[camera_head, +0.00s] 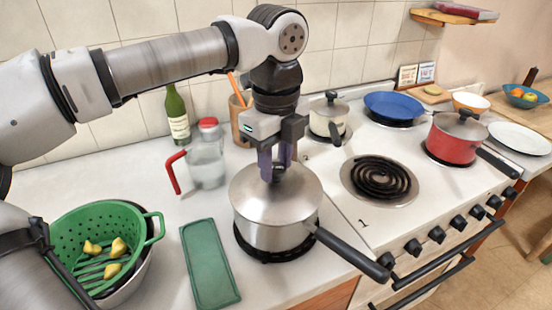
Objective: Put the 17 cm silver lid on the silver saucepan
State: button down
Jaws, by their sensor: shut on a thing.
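The silver saucepan (268,237) stands on a dark trivet on the counter, left of the stove. Its black handle (352,254) points to the lower right. The silver lid (250,199) lies over the saucepan's mouth and looks level. I cannot tell whether its edge rests fully on the rim. My gripper (275,170) points down from above and is shut on the lid's dark knob. The fingers partly hide the knob.
A glass jug (206,160) with a red handle and a bottle (178,117) stand behind left. A green colander (70,232) and a green tray (209,263) are left. A cream pot (327,120), blue pan (395,106) and red pot (457,142) occupy the stove; the front-left coil (380,178) is bare.

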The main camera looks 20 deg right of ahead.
jog(key=c, duration=0.9)
grip_release()
jog(key=shift+o, duration=0.3)
jog(key=o, duration=0.5)
jog(key=shift+r, duration=0.1)
jog(key=shift+r+p, duration=2.55)
jog(key=shift+r, duration=0.9)
